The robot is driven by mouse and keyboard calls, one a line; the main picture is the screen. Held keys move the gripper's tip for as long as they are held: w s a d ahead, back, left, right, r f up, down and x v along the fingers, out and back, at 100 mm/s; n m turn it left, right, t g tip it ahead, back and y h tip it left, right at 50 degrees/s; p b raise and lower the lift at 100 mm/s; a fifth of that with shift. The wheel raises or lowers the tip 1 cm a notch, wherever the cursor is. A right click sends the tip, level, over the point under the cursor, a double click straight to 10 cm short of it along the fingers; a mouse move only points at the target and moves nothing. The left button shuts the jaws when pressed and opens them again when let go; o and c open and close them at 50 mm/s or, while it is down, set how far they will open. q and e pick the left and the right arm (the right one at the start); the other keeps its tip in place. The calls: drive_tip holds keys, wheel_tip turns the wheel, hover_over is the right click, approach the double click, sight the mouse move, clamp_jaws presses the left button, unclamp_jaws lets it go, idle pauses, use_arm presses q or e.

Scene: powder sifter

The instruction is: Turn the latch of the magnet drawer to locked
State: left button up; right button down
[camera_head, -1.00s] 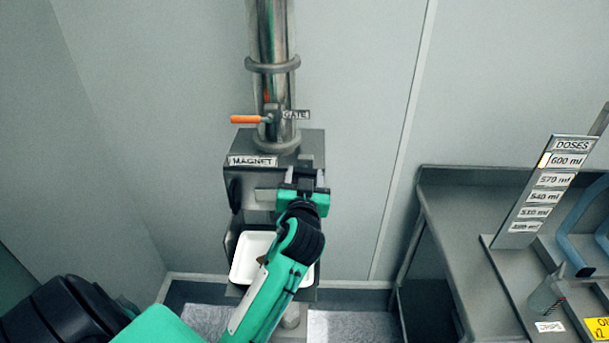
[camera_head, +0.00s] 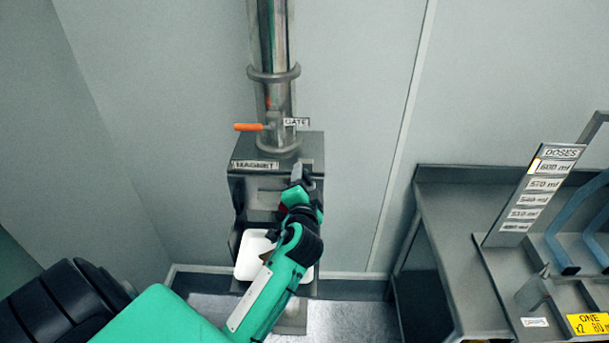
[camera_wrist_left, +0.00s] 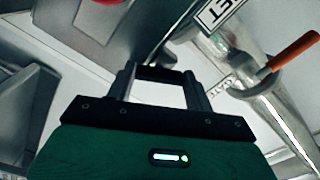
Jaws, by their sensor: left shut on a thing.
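The sifter's grey magnet housing (camera_head: 250,190), labelled MAGNET, stands below the vertical metal pipe. My left gripper (camera_head: 301,176) is at the right part of the housing's front. In the left wrist view, the gripper (camera_wrist_left: 158,75) has a dark piece between its fingertips. It is shut on this piece, which appears to be the drawer's latch. The fingers hide most of it, so I cannot read its exact angle. A bit of red (camera_head: 283,208) shows beside the gripper, and a red part (camera_wrist_left: 105,2) shows at the wrist view's top edge. My right gripper is out of view.
An orange gate handle (camera_head: 248,127) sticks out left of the pipe above the housing. A white tray (camera_head: 250,262) sits below the housing, partly behind my left arm. A grey bench (camera_head: 445,240) with a DOSES board (camera_head: 540,190) stands at the right.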

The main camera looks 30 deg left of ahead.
use_arm(q)
drive_tip(key=m+p, duration=0.2)
drive_tip(key=m, duration=0.1)
drive_tip(key=shift+r, duration=0.15)
drive_tip(key=shift+m+p, duration=0.65)
drive_tip(key=shift+m, duration=0.75)
drive_tip(key=o, duration=1)
drive_tip(key=shift+d+f, duration=0.1)
drive_tip(key=shift+f, duration=0.1)
